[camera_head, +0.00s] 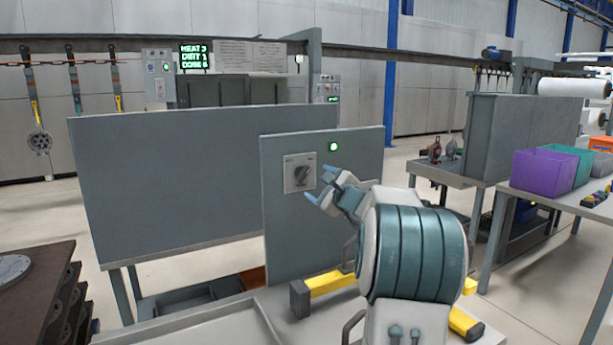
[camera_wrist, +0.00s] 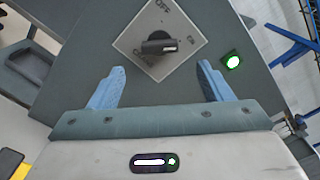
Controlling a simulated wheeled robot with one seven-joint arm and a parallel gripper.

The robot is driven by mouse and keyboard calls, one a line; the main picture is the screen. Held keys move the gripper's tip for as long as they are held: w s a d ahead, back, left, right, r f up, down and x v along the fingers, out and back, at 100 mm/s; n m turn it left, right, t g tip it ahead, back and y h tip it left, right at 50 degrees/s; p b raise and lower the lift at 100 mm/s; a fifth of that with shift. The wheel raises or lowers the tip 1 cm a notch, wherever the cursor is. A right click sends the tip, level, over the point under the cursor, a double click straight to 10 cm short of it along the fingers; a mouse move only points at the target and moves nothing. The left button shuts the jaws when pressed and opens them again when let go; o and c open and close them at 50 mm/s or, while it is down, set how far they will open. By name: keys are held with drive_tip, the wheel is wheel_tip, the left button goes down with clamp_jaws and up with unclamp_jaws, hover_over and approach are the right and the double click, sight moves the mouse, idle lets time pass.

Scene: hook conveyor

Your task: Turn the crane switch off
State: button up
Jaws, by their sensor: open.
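The crane switch (camera_head: 302,175) is a dark rotary knob on a light square plate, fixed to an upright grey panel (camera_head: 285,230). In the wrist view the knob (camera_wrist: 158,45) sits ahead of my fingers, with OFF lettering at the plate's upper corner and partly hidden lettering below the knob. A green lamp (camera_head: 334,146) glows on the panel to the right of the plate; it also shows in the wrist view (camera_wrist: 232,61). My gripper (camera_head: 326,184) is open and empty, close to the plate's right side. Its two blue fingers (camera_wrist: 160,88) are spread on either side of the knob, apart from it.
A wider grey panel (camera_head: 170,185) stands behind on the left. A yellow-and-dark bar (camera_head: 330,284) lies below the switch panel. A table with a purple bin (camera_head: 543,172) and a teal bin (camera_head: 570,158) stands at right. Hooks hang from the conveyor at far left.

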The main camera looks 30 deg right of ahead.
sight(305, 176)
drive_tip(key=w+p, duration=0.1)
drive_tip(key=w, duration=0.7)
drive_tip(key=shift+w+d+p, duration=0.1)
drive_tip(key=shift+d+p, duration=0.1)
drive_tip(key=shift+p, duration=0.15)
drive_tip(key=shift+c, duration=0.3)
drive_tip(key=c, duration=0.9)
